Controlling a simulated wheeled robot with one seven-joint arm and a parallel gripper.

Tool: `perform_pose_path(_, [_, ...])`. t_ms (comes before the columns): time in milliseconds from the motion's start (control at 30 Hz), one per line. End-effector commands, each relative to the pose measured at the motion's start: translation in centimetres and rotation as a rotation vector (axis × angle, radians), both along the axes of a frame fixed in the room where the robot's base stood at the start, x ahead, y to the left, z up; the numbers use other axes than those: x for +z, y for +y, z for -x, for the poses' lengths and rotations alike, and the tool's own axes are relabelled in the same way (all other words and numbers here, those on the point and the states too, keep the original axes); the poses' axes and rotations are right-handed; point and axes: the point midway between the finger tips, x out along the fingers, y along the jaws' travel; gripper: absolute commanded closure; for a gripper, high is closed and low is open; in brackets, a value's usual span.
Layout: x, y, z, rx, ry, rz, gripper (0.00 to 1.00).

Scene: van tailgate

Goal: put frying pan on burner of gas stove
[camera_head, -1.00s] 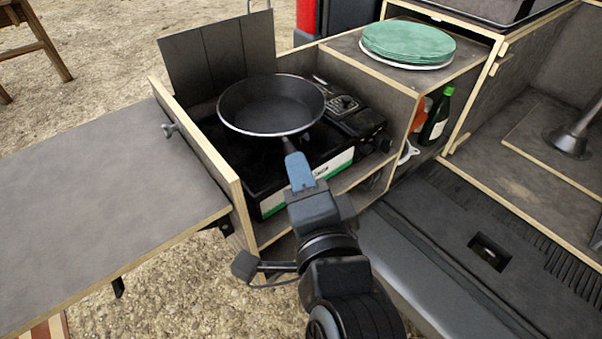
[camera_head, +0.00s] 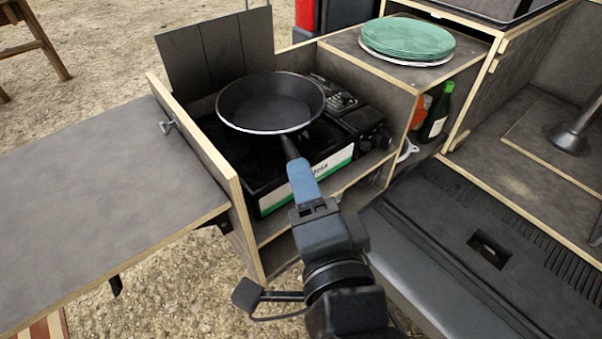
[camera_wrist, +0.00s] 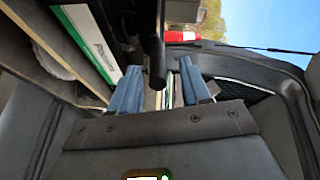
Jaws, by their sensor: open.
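The black frying pan (camera_head: 270,104) is level over the left part of the gas stove (camera_head: 335,166), with its handle (camera_head: 289,147) pointing toward me. The pan hides the burner, and I cannot see the contact under it. My gripper (camera_head: 295,164) has blue fingers and is open at the near end of the handle. In the wrist view the handle end (camera_wrist: 157,62) shows between the two spread fingers (camera_wrist: 160,78), with gaps on both sides.
The stove sits in a wooden box with a raised dark panel (camera_head: 218,50) behind and a side wall (camera_head: 205,150) at left. A grey side table (camera_head: 90,210) adjoins it. Green plates (camera_head: 408,38) and a bottle (camera_head: 436,112) are at right.

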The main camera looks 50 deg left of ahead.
Motion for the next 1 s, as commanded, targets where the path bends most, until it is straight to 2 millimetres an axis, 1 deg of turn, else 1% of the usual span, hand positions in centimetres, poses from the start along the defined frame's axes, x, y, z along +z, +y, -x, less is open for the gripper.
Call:
perform_pose_path(33, [-0.2, -1.1, 0.5, -0.004, 0.003, 0.000, 0.53])
perform_pose_path(200, [0.1, -4.1, 2.3, -0.003, 0.003, 0.000, 0.53])
perform_pose_path(300, [0.3, -5.5, 3.1, -0.002, 0.002, 0.000, 0.53])
perform_pose_path(400, [0.4, -6.5, 3.7, -0.002, 0.003, 0.001, 0.53])
perform_pose_path(533, [0.6, -7.3, 4.1, -0.002, 0.000, 0.001, 0.53])
perform_pose_path(800, [0.6, -7.5, 4.2, -0.002, 0.000, 0.001, 0.53])
perform_pose_path(867, [0.4, -7.9, 4.1, -0.014, -0.003, 0.007, 0.53])
perform_pose_path(967, [-0.9, -9.7, 3.7, -0.071, -0.021, 0.035, 0.53])
perform_pose_path(1000, [-1.7, -11.0, 3.5, -0.109, -0.035, 0.057, 0.53])
